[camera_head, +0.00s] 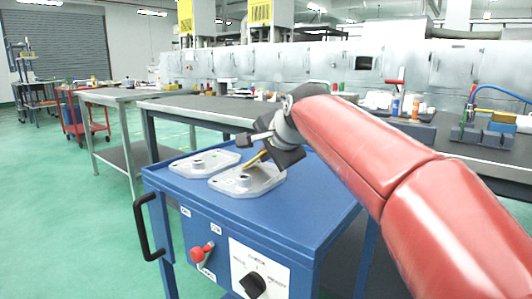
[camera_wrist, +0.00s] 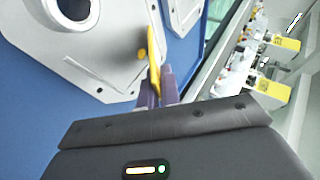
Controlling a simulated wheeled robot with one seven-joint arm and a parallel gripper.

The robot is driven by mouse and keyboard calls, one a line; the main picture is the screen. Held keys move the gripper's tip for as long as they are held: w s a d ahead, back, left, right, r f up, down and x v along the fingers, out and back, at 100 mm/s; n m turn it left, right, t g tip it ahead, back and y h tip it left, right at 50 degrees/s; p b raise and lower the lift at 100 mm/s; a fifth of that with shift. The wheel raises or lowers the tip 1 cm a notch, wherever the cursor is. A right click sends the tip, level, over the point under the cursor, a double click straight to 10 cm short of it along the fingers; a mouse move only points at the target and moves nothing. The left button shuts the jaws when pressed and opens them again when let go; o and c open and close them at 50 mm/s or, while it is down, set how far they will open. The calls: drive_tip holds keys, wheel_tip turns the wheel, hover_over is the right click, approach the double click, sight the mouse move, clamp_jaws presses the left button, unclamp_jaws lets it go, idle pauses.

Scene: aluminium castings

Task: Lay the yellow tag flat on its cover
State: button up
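The yellow tag (camera_head: 256,159) slants down from my gripper (camera_head: 268,153) over the nearer cover in the head view. In the wrist view the tag (camera_wrist: 154,58) stands nearly edge-on between the purple fingers of my gripper (camera_wrist: 156,84), which are shut on it. The nearer cover (camera_head: 262,184) is a pale grey casting with a round raised opening, lying on the blue cart top. This casting (camera_wrist: 98,57) also shows in the wrist view. I cannot tell whether the tag's lower end touches it.
A second, similar cover (camera_head: 184,168) lies to the left on the blue cart (camera_head: 290,217). Grey benches with tools and bins stand behind.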

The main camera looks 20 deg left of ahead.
drive_tip(key=o, duration=0.5)
drive_tip(key=shift+c, duration=0.2)
drive_tip(key=v, duration=0.7)
drive_tip(key=shift+s+d+r, duration=0.2)
drive_tip(key=shift+s+d, duration=0.05)
drive_tip(key=shift+s, duration=0.05)
